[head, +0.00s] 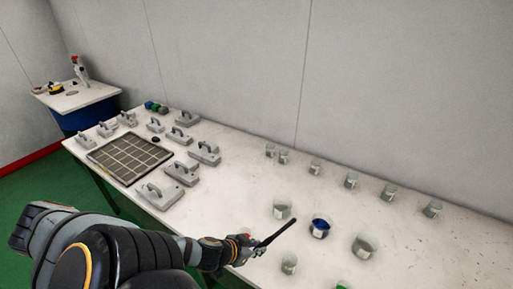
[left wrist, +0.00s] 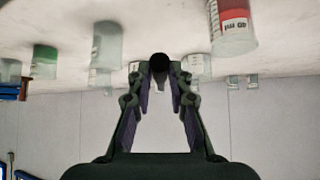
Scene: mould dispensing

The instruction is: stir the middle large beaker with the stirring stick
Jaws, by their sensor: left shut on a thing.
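In the head view, three large beakers stand in a slanting row on the white table: a clear one (head: 281,207), a middle one with blue contents (head: 320,229), and another clear one (head: 365,245). My left gripper (head: 246,250) is shut on the black stirring stick (head: 276,234), left of the middle beaker and apart from it. The stick slants up to the right, its free end near the gap between the left and middle beakers. In the left wrist view, my left gripper (left wrist: 159,75) shows the stick's dark round end (left wrist: 159,62) between its fingertips. My right gripper is not in view.
Several small beakers (head: 351,181) line the table's back. Another beaker (head: 289,264) and a green item (head: 342,285) are near the front. A gridded tray (head: 130,158) and grey handled blocks (head: 205,153) fill the left. A red labelled container (left wrist: 232,25) shows in the left wrist view.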

